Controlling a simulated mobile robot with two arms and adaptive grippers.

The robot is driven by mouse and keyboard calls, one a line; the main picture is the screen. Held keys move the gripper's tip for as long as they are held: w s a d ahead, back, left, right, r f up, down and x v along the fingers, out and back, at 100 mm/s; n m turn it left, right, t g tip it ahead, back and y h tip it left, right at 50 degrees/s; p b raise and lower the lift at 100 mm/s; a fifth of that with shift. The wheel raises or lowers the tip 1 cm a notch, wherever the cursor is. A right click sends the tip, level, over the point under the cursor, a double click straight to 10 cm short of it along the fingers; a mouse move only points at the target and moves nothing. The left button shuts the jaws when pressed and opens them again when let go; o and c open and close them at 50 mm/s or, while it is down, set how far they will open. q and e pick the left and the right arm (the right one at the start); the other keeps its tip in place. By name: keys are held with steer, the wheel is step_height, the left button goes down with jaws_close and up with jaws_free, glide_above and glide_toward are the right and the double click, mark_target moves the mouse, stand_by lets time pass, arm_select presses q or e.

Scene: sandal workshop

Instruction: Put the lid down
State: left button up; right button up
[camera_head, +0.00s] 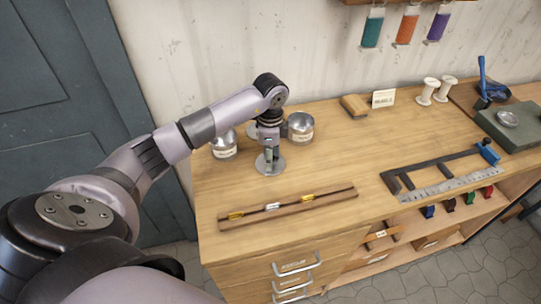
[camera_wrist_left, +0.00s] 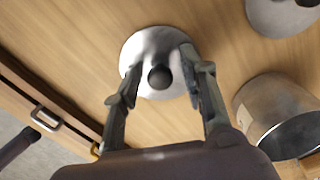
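A round metal lid (camera_head: 270,165) with a dark knob appears to lie flat on the wooden workbench, near the middle of its left part. It also shows in the left wrist view (camera_wrist_left: 150,45). My left gripper (camera_head: 269,150) points straight down over the lid. In the left wrist view its two fingers (camera_wrist_left: 162,68) stand apart on either side of the knob, with a visible gap, so it is open. My right gripper is not in view.
Two labelled metal pots (camera_head: 224,147) (camera_head: 301,127) stand on either side behind the lid. Another lid (camera_head: 252,131) is partly hidden behind my gripper. A wooden rail with clips (camera_head: 287,206) lies in front.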

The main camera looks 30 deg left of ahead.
arm_select(q)
step_height(320, 180, up, 12)
steer(key=b, duration=0.2)
stand_by(0.5)
